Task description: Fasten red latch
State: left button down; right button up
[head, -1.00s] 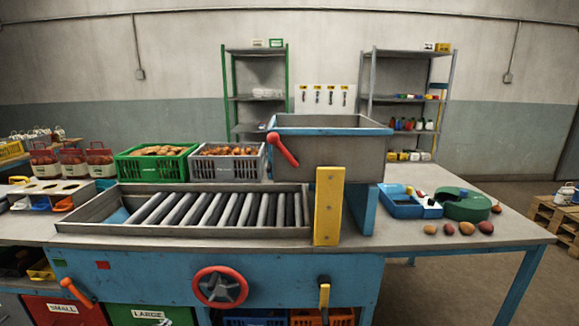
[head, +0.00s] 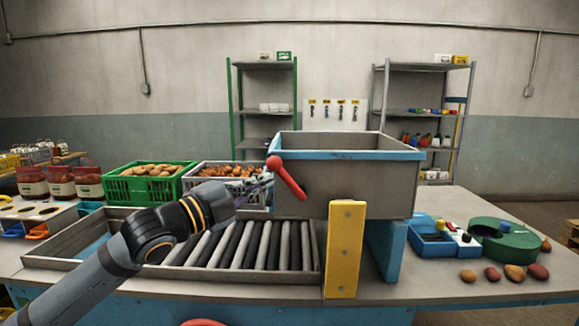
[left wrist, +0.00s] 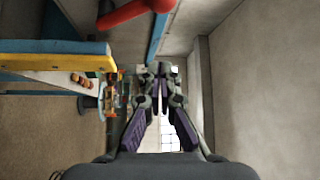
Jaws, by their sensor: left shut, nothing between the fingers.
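The red latch (head: 287,178) is a red handle with a round knob on the left front of the grey metal hopper (head: 345,190). It slants from the knob at upper left down to the right. Part of it also shows at the top of the left wrist view (left wrist: 130,12). My left gripper (head: 266,182) points right over the rollers, with its tips close to the left of the latch; I cannot tell if they touch it. In the left wrist view its fingers (left wrist: 160,75) are together and hold nothing. My right gripper is not in view.
A yellow upright plate (head: 345,250) stands in front of the hopper. The roller tray (head: 90,264) lies below my left arm. A green crate (head: 150,185) and a grey crate (head: 200,183) of produce stand behind it. A blue tray (head: 428,240) and green ring (head: 500,240) are at right.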

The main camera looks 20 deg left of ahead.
pick_arm(q)
jog(key=r+p, duration=0.2)
jog(key=p, duration=0.5)
send_over(288, 180)
jog(key=s+d, duration=0.3)
jog(key=s, duration=0.1)
jog(key=a, duration=0.3)
jog(key=w+a+f, duration=0.1)
jog(key=shift+w+a+f+p, duration=0.1)
jog(key=shift+a+p, duration=0.05)
jog(key=shift+p, duration=0.2)
